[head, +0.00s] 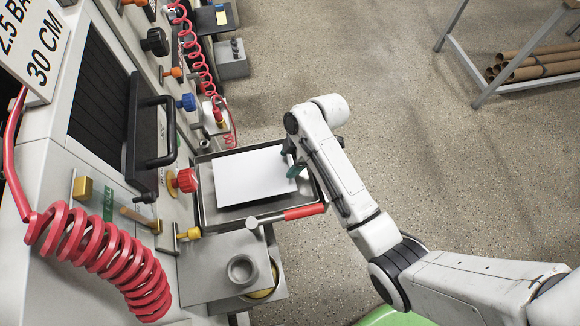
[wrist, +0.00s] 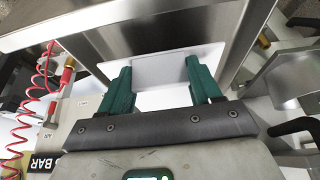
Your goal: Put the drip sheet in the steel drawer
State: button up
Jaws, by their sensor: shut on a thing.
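The drip sheet (head: 250,176) is a flat white rectangle. In the head view it appears within the outline of the steel drawer (head: 207,207), a shallow metal tray pulled out from the machine front. I cannot tell whether it rests on the drawer floor or hangs just above it. My gripper (head: 294,168) has green fingers and is shut on the sheet's right edge. In the wrist view the sheet (wrist: 150,68) shows between the fingers of my gripper (wrist: 158,72), with the steel drawer (wrist: 245,30) around it.
A red-sleeved handle (head: 303,212) lies along the drawer's near side. A steel block with a round cup (head: 241,268) stands in front. Red, blue and orange knobs, a black handle (head: 158,130) and coiled red hoses line the machine at left.

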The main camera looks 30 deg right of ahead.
jog(key=shift+s+a+f, duration=0.15)
jog(key=shift+s+f, duration=0.05)
jog(key=shift+f, duration=0.1)
jog(key=shift+s+a+f, duration=0.15)
jog(key=shift+f, duration=1.65)
jog(key=o, duration=1.1)
jog(key=v, duration=1.2)
